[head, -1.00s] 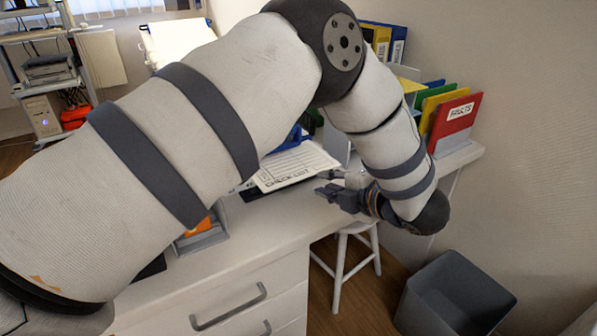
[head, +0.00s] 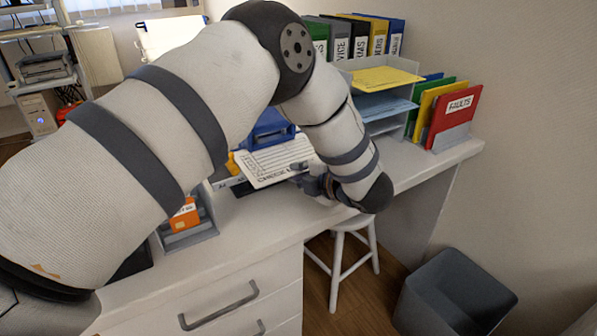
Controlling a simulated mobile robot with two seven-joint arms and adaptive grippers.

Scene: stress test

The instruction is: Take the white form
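The white form (head: 277,160), a printed sheet with "CHECKLI" readable along its near edge, lies on the desk, partly over a dark flat item (head: 242,187). My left gripper (head: 299,174) is at the form's right near corner, its dark fingers pointing left and overlapping the sheet's edge in the picture. The fingers are small and partly hidden by the wrist, so I cannot tell whether they touch or grip the paper. My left arm hides part of the desk. My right gripper is not in view.
A blue tray or punch (head: 268,130) stands behind the form. A paper tray (head: 385,78), binders (head: 360,38) and a red "FAULTS" folder (head: 455,115) stand at the back right. A white stool (head: 350,240) and grey bin (head: 455,295) are below.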

